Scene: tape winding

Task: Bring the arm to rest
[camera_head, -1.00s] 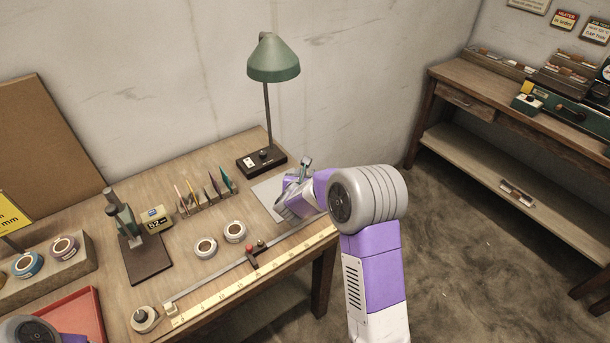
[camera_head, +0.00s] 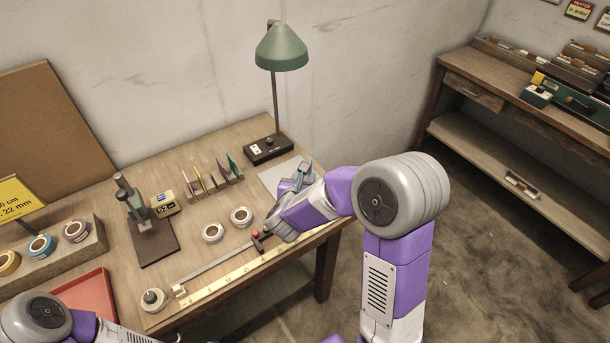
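My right arm reaches over the right end of the workbench (camera_head: 105,208). Its purple and grey wrist (camera_head: 312,206) covers the right part of the metal strip and part of the grey pad (camera_head: 272,174). Grey-blue gripper parts (camera_head: 299,179) show above the pad, but the finger opening is not clear and I see nothing held. My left arm (camera_head: 48,312) enters at the lower left, in front of the red tray. Its gripper is outside the picture.
A long yellow ruler (camera_head: 225,283) and metal strip with a red-knobbed slider (camera_head: 258,241) run along the front edge. Tape rolls (camera_head: 213,233), a dark-based press (camera_head: 155,244), a card rack (camera_head: 214,185), a green lamp (camera_head: 281,50) and a red tray (camera_head: 75,301) stand around.

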